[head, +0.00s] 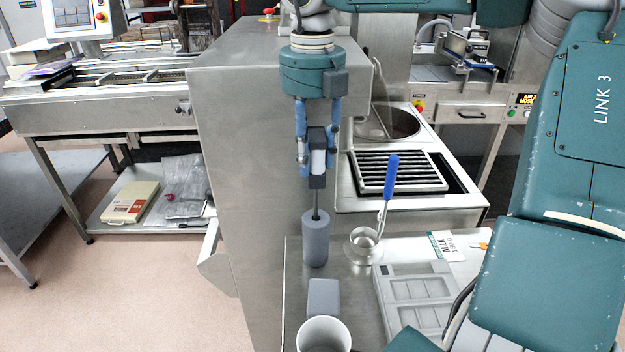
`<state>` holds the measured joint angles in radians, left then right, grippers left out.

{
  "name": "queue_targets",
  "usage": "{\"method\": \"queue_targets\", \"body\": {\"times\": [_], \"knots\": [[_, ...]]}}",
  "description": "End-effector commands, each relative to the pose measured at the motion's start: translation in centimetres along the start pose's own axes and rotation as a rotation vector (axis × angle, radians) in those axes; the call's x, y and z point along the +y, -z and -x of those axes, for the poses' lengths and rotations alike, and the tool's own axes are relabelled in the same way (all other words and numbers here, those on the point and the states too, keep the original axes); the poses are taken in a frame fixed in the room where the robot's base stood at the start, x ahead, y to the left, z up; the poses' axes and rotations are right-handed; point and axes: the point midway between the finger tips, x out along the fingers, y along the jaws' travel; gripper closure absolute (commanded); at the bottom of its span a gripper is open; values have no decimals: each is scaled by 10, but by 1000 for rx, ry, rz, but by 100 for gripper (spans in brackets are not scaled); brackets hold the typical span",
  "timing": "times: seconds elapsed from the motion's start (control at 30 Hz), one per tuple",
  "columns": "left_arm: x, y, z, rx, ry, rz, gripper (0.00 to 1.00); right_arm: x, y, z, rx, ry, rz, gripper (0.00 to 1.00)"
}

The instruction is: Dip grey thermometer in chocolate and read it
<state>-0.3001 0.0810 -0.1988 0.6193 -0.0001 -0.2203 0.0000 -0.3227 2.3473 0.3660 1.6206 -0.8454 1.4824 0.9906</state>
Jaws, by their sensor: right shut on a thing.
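My right gripper (317,168) hangs fingers-down in the middle of the head view, shut on a dark grey thermometer (317,182) with a pale face. The thermometer is upright, and its thin probe points down to the top of a grey cylinder (316,240) on the steel table. I cannot tell how deep the probe reaches into the cylinder. A round steel tank opening (398,123) lies behind to the right; its contents are not clear, and no chocolate can be made out. My left gripper is not in view.
A grey block (323,298) and white cup (323,334) are in front. A grey mould (425,300) and a label card (446,246) lie right. A black-edged grate (399,171) lies before the tank.

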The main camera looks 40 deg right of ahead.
Motion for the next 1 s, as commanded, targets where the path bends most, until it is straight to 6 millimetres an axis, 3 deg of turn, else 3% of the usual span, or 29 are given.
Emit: {"method": "queue_targets", "body": {"times": [0.3, 0.5, 0.67, 1.0], "knots": [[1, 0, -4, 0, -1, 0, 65, 0, -1, 66, -4, 1, -3, 93], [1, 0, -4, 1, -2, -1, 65, 0, -1, 96, -2, 1, -2, 93], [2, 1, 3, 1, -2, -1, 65, 0, 0, 109, 0, 2, -1, 93], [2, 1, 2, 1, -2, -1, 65, 0, 0, 109, 1, 1, 0, 93]]}}
